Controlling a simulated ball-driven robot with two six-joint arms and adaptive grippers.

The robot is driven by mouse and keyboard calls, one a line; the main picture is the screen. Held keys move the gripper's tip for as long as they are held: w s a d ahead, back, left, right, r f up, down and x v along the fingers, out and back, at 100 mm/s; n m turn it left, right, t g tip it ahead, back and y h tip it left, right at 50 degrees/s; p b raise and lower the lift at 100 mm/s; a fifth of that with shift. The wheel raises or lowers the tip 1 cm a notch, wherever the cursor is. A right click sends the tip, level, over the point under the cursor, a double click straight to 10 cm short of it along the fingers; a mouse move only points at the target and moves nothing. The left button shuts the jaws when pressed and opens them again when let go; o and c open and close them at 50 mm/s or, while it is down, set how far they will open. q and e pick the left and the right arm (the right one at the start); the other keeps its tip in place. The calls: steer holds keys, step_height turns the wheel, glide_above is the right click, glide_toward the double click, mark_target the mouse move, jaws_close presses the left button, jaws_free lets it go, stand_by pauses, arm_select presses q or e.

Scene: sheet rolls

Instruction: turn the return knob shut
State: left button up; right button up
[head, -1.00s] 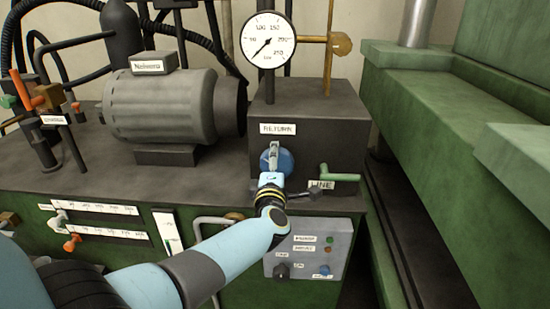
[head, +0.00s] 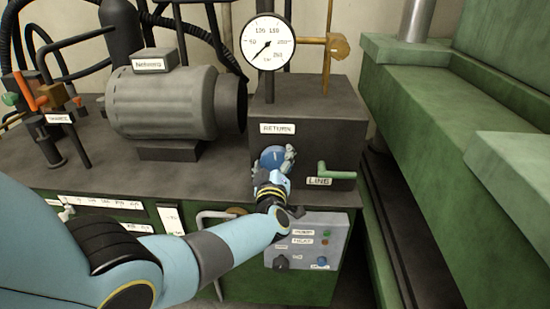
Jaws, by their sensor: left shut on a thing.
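The return knob (head: 271,155) is a blue round knob on the front of the dark block, just below the white RETURN label (head: 278,129). My left gripper (head: 275,160) reaches up to it from below and is shut on it, with fingers at both sides of the knob. The wrist and fingers hide the knob's lower part. My right gripper is not in view.
A green lever (head: 335,172) sits just right of the knob, above the LINE label. A pressure gauge (head: 268,42) stands above the block. A grey control panel (head: 310,242) lies below, and a green machine frame (head: 470,120) stands at the right.

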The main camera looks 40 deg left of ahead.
arm_select(q)
steer(key=shift+m, duration=0.5)
steer(key=o, duration=1.1)
steer(key=v, duration=1.2)
steer(key=shift+d, duration=0.1)
steer(key=shift+f, duration=0.1)
